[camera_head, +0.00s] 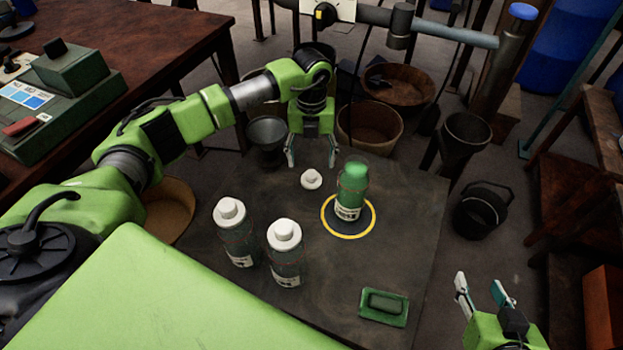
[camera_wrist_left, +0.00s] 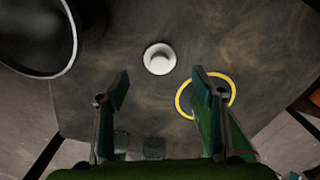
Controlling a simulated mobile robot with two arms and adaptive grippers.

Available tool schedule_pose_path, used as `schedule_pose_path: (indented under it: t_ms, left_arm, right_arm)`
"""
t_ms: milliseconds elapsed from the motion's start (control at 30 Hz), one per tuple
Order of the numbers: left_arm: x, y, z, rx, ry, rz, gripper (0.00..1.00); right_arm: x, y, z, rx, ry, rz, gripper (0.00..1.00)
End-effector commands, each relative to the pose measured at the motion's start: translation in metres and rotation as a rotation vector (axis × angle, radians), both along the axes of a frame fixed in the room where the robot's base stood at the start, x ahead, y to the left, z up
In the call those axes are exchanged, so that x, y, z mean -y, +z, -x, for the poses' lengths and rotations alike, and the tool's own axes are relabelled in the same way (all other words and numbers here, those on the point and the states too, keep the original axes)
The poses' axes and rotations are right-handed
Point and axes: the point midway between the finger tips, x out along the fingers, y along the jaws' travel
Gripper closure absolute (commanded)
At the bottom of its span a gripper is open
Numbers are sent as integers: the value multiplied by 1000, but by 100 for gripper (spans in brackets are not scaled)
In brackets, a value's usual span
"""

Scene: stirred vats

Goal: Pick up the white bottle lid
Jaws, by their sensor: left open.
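The white bottle lid (camera_head: 311,179) lies loose on the dark table, to the left of an open green bottle (camera_head: 351,190). My left gripper (camera_head: 311,152) is open and empty, above and behind the lid in the head view. In the left wrist view the lid (camera_wrist_left: 159,58) lies beyond the fingertips, roughly centred between the two fingers (camera_wrist_left: 158,88). The green bottle stands inside a yellow ring (camera_head: 370,230) on the table. My right gripper (camera_head: 484,290) is at the lower right with its fingers apart and nothing between them.
Two bottles with white lids (camera_head: 231,232) (camera_head: 285,252) stand at the front left of the table (camera_head: 330,300). A green tray with a dark block (camera_head: 384,307) lies at the front right. Buckets and barrels stand on the floor behind the table.

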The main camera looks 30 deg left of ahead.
Motion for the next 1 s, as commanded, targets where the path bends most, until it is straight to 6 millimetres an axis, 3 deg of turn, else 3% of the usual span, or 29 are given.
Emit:
schedule_pose_path:
  t_ms: [333, 767, 1000]
  left_arm:
    - [1, -20, 1, -1, -1, 0, 38]
    - [0, -60, 1, -1, -2, 0, 38]
    - [0, -62, 1, -1, -1, 0, 38]
  right_arm:
    - [-8, 21, -18, 123, 9, -29, 60]
    - [-25, 91, -48, 460, 31, -111, 60]
    - [-26, 99, -49, 493, 33, -119, 60]
